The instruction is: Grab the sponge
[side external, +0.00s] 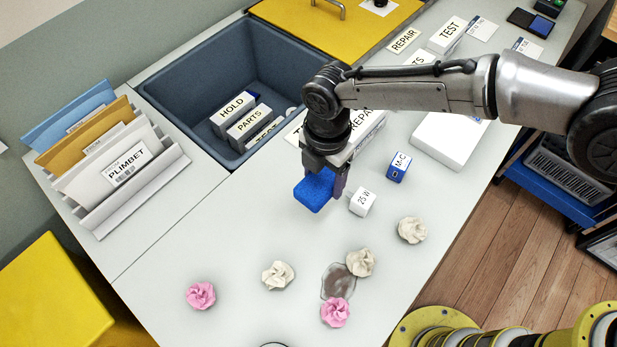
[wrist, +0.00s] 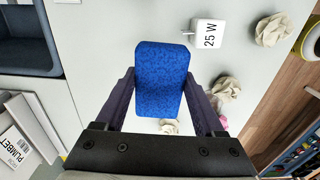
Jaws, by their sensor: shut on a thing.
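The blue sponge (side external: 313,193) is held in my gripper (side external: 326,184) above the light grey table in the side external view. In the wrist view the sponge (wrist: 160,80) sits between the two dark fingers of my gripper (wrist: 160,98), one at each long side. The fingers are shut on it. In the side external view part of the sponge is hidden behind a finger.
A white 25 W charger (side external: 362,201) and a blue M-C block (side external: 398,166) stand close by on the right. Crumpled papers, such as a pink one (side external: 201,295), lie in front around a grey stain (side external: 338,281). A sunken grey bin (side external: 187,83) holds labelled blocks behind.

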